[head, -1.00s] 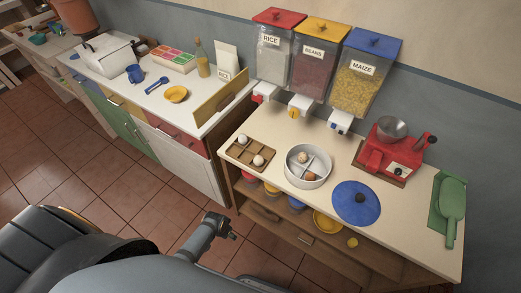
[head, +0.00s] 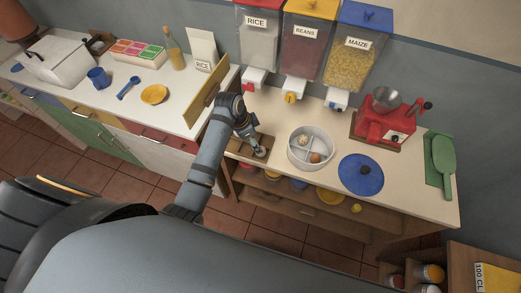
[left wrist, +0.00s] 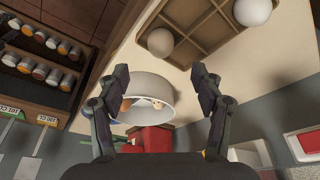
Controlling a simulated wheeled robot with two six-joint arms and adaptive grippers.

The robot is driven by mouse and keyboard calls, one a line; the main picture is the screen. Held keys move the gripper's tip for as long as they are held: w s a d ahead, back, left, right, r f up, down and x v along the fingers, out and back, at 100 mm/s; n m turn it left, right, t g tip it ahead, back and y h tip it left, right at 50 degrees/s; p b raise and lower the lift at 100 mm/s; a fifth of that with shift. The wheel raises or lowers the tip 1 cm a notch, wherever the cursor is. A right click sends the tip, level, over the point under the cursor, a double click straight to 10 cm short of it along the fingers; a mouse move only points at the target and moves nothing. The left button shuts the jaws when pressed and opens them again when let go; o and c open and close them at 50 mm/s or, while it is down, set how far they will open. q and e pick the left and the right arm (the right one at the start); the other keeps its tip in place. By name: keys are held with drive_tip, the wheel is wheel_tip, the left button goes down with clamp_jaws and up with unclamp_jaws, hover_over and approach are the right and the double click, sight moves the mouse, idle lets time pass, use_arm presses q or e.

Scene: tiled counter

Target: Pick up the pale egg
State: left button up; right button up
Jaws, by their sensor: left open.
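My left gripper (head: 259,150) is open and empty, reaching down over the brown compartment tray (head: 237,149) on the wooden counter. In the left wrist view its fingers (left wrist: 160,85) are spread apart. Neither egg is between the fingertips. In the head view my gripper largely hides them. My right gripper is out of view.
A blue lid (head: 361,174), a red machine with a metal bowl (head: 383,123) and a green scoop (head: 441,158) lie further right. Dispensers (head: 305,42) hang behind. A tan upright board (head: 207,91) stands just left of my left arm.

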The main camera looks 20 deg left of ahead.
use_arm(q)
drive_tip(key=x, duration=0.3)
drive_tip(key=shift+w+f+p, duration=0.1)
drive_tip(key=shift+f+p, duration=0.25)
drive_tip(key=shift+p, duration=0.05)
drive_tip(key=x, duration=0.4)
drive_tip(key=shift+f+p, duration=0.25)
drive_tip(key=shift+p, duration=0.1)
drive_tip(key=c, duration=0.8)
